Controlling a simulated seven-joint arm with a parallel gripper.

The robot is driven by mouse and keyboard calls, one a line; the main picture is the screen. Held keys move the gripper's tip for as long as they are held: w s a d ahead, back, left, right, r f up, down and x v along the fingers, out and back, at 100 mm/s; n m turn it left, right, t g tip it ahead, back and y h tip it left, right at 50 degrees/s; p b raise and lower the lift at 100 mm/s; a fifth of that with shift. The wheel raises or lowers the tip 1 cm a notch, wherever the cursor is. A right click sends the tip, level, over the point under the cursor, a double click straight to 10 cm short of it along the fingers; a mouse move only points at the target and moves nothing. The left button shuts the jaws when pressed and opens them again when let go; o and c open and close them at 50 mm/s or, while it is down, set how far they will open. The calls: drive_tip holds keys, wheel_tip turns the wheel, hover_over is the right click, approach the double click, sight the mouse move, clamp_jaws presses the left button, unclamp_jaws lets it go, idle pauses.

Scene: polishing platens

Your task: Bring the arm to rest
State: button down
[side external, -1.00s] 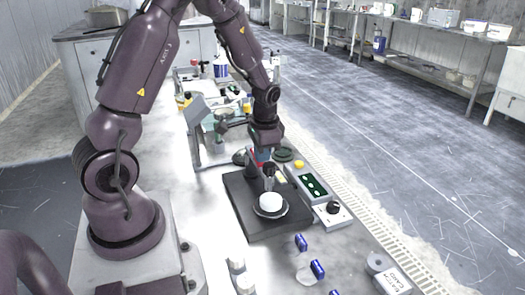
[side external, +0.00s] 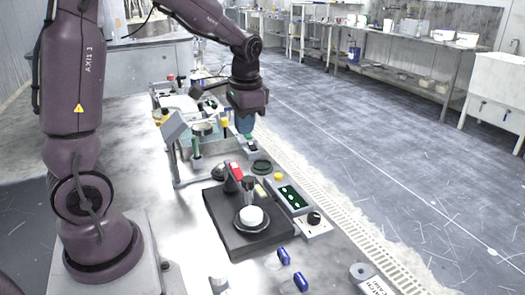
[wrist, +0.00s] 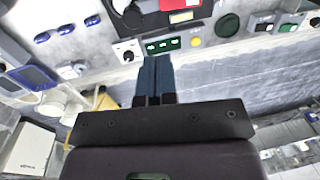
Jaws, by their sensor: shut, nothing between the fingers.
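My gripper (side external: 245,124) hangs in the air beyond the polishing machine, with its fingers pointing down and nothing held. In the wrist view its two blue fingers (wrist: 154,80) are pressed together. The polishing machine (side external: 225,229) has a black base, a white disc (side external: 250,216) on its round platen, and a red-topped head (side external: 234,171) over it. My gripper is apart from the machine and above the bench. The machine shows only partly in the wrist view, at the top edge.
A control box (side external: 290,194) with a green panel and black knob stands right of the machine. A grey stand (side external: 174,128) and cluttered small items are behind. Blue-capped pieces (side external: 284,256) lie in front.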

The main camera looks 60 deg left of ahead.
drive_tip(key=s+d+r+t+h, duration=0.1)
drive_tip(key=s+d+r+t, duration=0.4)
drive_tip(key=s+d+r, duration=0.3)
drive_tip(key=s+d, duration=0.3)
drive_tip(key=d, duration=0.4)
drive_tip(key=shift+s+r+t, duration=0.15)
drive_tip(key=shift+s+t, duration=0.15)
drive_tip(key=shift+s, duration=0.1)
